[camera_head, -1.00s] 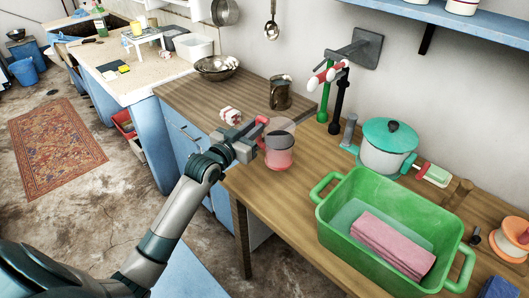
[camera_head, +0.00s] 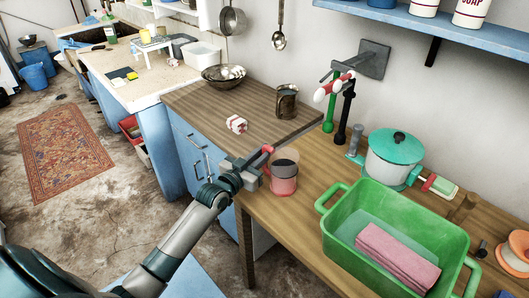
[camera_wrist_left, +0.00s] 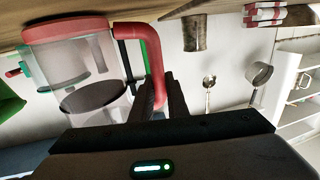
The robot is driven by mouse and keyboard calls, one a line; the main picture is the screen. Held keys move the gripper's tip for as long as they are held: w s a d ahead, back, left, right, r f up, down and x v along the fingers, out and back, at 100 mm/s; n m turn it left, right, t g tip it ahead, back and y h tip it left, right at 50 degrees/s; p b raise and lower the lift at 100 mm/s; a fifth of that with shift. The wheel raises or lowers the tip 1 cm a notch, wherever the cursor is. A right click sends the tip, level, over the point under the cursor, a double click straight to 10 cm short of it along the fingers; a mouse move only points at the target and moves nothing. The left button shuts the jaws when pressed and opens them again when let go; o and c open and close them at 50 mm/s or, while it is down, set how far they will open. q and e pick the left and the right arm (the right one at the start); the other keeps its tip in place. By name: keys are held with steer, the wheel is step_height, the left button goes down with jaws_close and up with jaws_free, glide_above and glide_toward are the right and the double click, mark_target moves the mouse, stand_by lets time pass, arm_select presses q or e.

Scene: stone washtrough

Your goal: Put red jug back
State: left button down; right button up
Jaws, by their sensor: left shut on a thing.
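The red jug (camera_head: 284,180) is see-through with a red lower part and a red handle. It stands upright at the near left corner of the wooden counter, left of the green tub. My left gripper (camera_head: 252,168) is shut on its handle from the left. In the left wrist view, which is upside down, the handle (camera_wrist_left: 152,58) sits at the dark fingers (camera_wrist_left: 168,100), and the jug's red base (camera_wrist_left: 65,28) is close to or on the wood; I cannot tell which. My right gripper is not in view.
A green tub (camera_head: 335,238) with a pink cloth stands right of the jug. Behind are a lidded pot (camera_head: 392,160) and taps (camera_head: 340,115).

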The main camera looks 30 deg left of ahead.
arm_select(q)
steer(key=shift+f, duration=0.15)
steer(key=c, duration=1.7)
jaws_free()
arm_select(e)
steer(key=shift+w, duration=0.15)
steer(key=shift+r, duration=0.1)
